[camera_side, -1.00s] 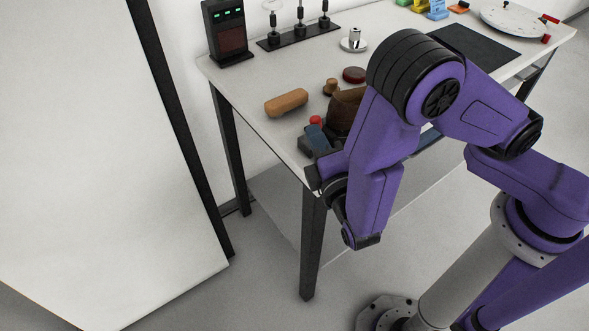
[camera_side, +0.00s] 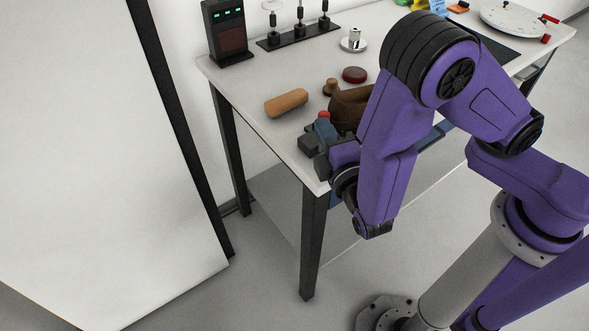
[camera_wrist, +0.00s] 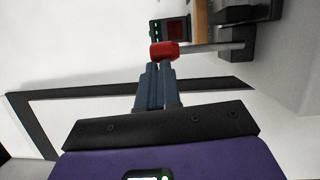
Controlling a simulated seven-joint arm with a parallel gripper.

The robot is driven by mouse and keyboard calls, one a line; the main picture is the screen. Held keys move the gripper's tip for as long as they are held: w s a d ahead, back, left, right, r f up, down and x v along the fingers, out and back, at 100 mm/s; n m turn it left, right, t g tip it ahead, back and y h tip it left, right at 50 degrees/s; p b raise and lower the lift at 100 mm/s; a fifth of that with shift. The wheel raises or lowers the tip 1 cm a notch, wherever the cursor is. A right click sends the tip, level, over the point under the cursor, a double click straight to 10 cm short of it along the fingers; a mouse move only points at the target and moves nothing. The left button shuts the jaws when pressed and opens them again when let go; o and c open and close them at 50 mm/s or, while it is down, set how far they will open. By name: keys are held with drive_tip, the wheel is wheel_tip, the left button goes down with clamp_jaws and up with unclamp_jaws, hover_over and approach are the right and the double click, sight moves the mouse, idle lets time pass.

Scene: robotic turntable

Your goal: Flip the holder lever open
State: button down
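The holder is a dark block at the table's near left corner, seen in the side view (camera_side: 309,145) and at upper right in the wrist view (camera_wrist: 236,38). Its lever has a red knob (camera_side: 324,114). In the wrist view the knob (camera_wrist: 163,50) sits at the end of a thin grey rod running right to the holder. My gripper (camera_wrist: 157,66) has blue-grey fingers close together, with their tips at the knob; nothing shows between them. Whether they touch the knob is unclear. In the side view my wrist partly hides the holder.
An orange-brown cylinder (camera_side: 286,103), a brown lumpy object (camera_side: 349,107) and a dark red disc (camera_side: 354,74) lie near the holder. A black device with green lights (camera_side: 228,33) stands at the back left. The table edge (camera_side: 262,134) is close to the holder.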

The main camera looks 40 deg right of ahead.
drive_tip(key=shift+d, duration=0.2)
drive_tip(key=w+a+v, duration=0.1)
drive_tip(key=a+v, duration=0.2)
drive_tip(key=v, duration=1)
drive_tip(key=shift+r, duration=0.2)
drive_tip(key=d+r+m+g+h, duration=0.2)
drive_tip(key=d+m+g+h, duration=0.1)
drive_tip(key=d+g, duration=1)
drive_tip(key=s+d+r+g+y, duration=0.3)
drive_tip(key=s+d+g+y, duration=0.1)
drive_tip(key=s+d+y, duration=0.4)
drive_tip(key=shift+s+r+y, duration=0.15)
drive_tip(key=shift+y, duration=0.35)
